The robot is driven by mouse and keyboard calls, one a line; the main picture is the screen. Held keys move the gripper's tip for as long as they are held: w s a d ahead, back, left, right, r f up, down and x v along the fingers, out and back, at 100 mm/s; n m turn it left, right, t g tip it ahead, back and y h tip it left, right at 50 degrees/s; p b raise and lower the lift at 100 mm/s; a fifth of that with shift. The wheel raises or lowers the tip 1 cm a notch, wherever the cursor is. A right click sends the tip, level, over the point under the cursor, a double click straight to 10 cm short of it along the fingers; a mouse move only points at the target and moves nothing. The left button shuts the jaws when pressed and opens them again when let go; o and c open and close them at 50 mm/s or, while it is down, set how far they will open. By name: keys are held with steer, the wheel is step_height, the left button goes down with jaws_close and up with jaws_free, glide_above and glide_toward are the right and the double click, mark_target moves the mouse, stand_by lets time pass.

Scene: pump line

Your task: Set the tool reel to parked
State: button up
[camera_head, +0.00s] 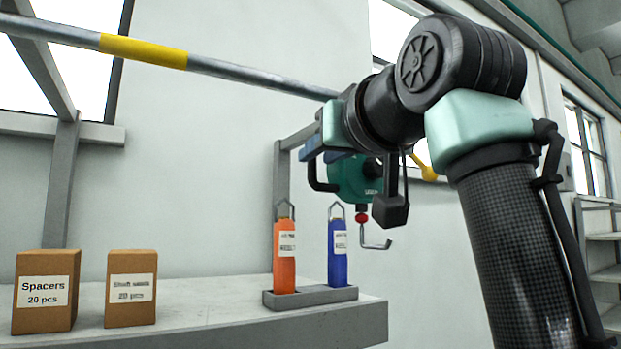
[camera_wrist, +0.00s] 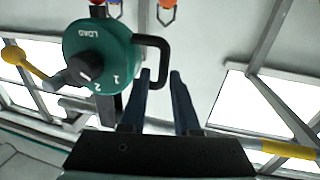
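The tool reel (camera_head: 362,180) is a teal round housing hung below the overhead rail, partly hidden by my arm in the head view. A red stop and a metal hook (camera_head: 376,242) hang under it. In the wrist view the reel (camera_wrist: 118,48) shows a black central knob (camera_wrist: 85,67) and the markings LOAD, 1 and 2. A black looped handle (camera_wrist: 164,48) sticks out from its side. A lever with a yellow ball (camera_wrist: 14,55) is beyond it. My gripper (camera_wrist: 160,74) is open, its two blue fingers at the handle's end; I cannot tell whether they touch it.
A grey rail with a yellow band (camera_head: 145,51) crosses overhead. On the bench (camera_head: 215,294) stand two cartons (camera_head: 47,268) (camera_head: 131,265) and a holder (camera_head: 312,297) with an orange tool (camera_head: 284,258) and a blue tool (camera_head: 337,262). Shelves (camera_head: 605,237) stand at the right.

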steer(key=b+v, duration=0.2)
steer(key=v, duration=0.5)
stand_by(0.3)
steer(key=m+t+h, duration=0.2)
steer(key=t, duration=0.4)
glide_toward(342, 179)
steer(key=a+f, duration=0.2)
steer(key=a, duration=0.1)
steer(key=s+f+m+t+h+b, duration=0.1)
steer(key=s+f+t+h, duration=0.3)
steer(key=s, duration=1)
step_height(342, 179, down, 2)
steer(key=shift+a+f+m+t+h, duration=0.2)
steer(key=shift+m+t+h, duration=0.25)
steer(key=shift+m, duration=0.35)
